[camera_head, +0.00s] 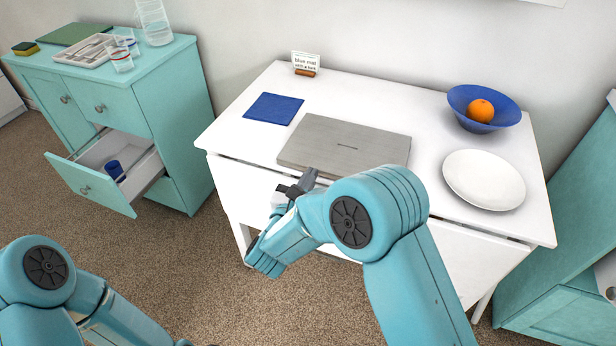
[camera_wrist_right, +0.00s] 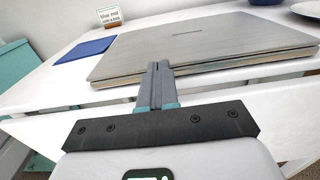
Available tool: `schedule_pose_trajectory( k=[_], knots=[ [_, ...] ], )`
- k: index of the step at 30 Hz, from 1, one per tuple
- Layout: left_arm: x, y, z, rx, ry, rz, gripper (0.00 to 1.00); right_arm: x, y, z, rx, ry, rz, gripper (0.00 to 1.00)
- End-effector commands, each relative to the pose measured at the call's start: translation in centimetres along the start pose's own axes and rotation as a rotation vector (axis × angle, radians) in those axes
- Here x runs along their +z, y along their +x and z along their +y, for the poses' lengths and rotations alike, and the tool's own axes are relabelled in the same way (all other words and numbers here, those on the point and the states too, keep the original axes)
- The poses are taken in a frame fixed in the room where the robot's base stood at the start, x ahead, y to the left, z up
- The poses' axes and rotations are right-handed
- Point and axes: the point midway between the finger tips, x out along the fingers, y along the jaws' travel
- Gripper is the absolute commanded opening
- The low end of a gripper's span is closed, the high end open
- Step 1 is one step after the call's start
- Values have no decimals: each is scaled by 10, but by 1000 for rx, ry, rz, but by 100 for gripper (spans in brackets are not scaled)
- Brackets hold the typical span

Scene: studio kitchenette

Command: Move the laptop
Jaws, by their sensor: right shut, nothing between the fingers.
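The laptop (camera_head: 345,146) is a closed grey slab lying flat on the white table, near its front edge. It also shows in the right wrist view (camera_wrist_right: 205,45). My right gripper (camera_head: 308,176) is at the laptop's front edge, left of its middle; in the right wrist view its fingers (camera_wrist_right: 158,72) are together, with nothing between them. Whether the fingertips touch the laptop I cannot tell. My left arm shows at the bottom left of the head view, but its gripper is not visible. A blue mat (camera_head: 273,108) lies left of the laptop, apart from it.
A small sign (camera_head: 306,62) stands behind the mat. A blue bowl (camera_head: 507,110) with an orange (camera_head: 480,110) and a white plate (camera_head: 484,180) stand right of the laptop. A teal cabinet (camera_head: 180,100) at left has an open drawer (camera_head: 92,183) holding a blue cup (camera_head: 114,170).

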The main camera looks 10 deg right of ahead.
Motion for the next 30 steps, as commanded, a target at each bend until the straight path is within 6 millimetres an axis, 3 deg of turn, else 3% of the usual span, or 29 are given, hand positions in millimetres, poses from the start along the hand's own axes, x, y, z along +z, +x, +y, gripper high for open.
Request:
schedule_pose_trajectory(
  k=[9,18,30],
  knots=[
    [0,1,0,0,0,0,43,-1,2,-1,-1,1,0,0],
    [0,13,-5,0,0,0,43,-1,41,-2,-5,3,0,0],
    [0,13,-5,0,0,0,43,0,40,0,-5,1,0,0]
  ],
)
